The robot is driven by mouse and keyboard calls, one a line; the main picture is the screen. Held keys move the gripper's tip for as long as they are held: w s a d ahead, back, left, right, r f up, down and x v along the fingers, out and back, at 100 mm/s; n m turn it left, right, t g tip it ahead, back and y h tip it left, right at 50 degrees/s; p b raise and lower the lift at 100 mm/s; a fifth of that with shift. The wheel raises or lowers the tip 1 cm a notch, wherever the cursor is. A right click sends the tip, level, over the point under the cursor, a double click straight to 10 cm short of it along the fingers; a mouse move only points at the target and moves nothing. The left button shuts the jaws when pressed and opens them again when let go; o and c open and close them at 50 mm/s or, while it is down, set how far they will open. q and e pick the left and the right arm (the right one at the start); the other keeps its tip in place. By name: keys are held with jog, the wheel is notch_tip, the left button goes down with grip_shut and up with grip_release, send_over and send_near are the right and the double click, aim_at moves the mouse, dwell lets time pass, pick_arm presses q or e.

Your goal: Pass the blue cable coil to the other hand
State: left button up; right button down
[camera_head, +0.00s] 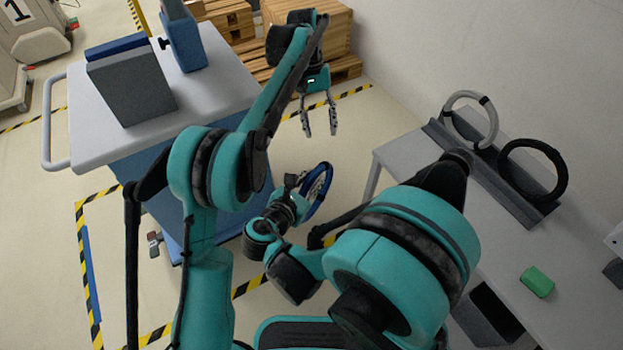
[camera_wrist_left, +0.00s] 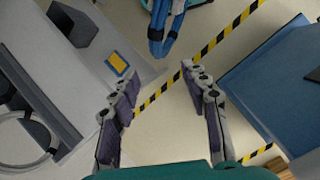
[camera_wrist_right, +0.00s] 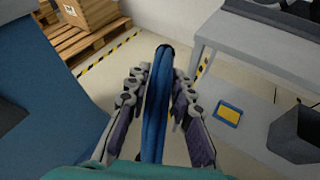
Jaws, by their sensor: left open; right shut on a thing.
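The blue cable coil (camera_head: 320,187) is held upright in the gap between the cart and the table. My right gripper (camera_head: 303,186) is shut on its near side; in the right wrist view the coil (camera_wrist_right: 157,100) stands edge-on between the fingers (camera_wrist_right: 158,92). My left gripper (camera_head: 320,132) is open and empty, fingers pointing down, above and beyond the coil in the head view. In the left wrist view the coil (camera_wrist_left: 160,45) shows at the top, ahead of the open fingers (camera_wrist_left: 160,82) and apart from them.
At right, a grey table (camera_head: 572,272) carries a rack (camera_head: 478,160) with a grey coil (camera_head: 470,97) and a black coil (camera_head: 560,185), plus a green block (camera_head: 536,282). At left stands a blue cart (camera_head: 85,130) with boxes on top. Wooden pallets (camera_head: 345,68) lie behind.

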pick_arm(q)
jog(key=s+a+r+t, duration=0.5)
jog(key=s+a+t, duration=0.1)
jog(key=s+a, duration=0.5)
jog(key=s+a+f+t+y, duration=0.1)
jog(key=s+a+f+t, duration=0.1)
jog(key=s+a+f, duration=0.2)
jog(key=s+a+f+t+y, duration=0.1)
jog(key=s+a+f+t, duration=0.2)
jog(key=s, duration=0.7)
jog(key=shift+a+f+n, duration=0.3)
jog(key=shift+a+f, duration=0.05)
jog(key=shift+f, duration=0.25)
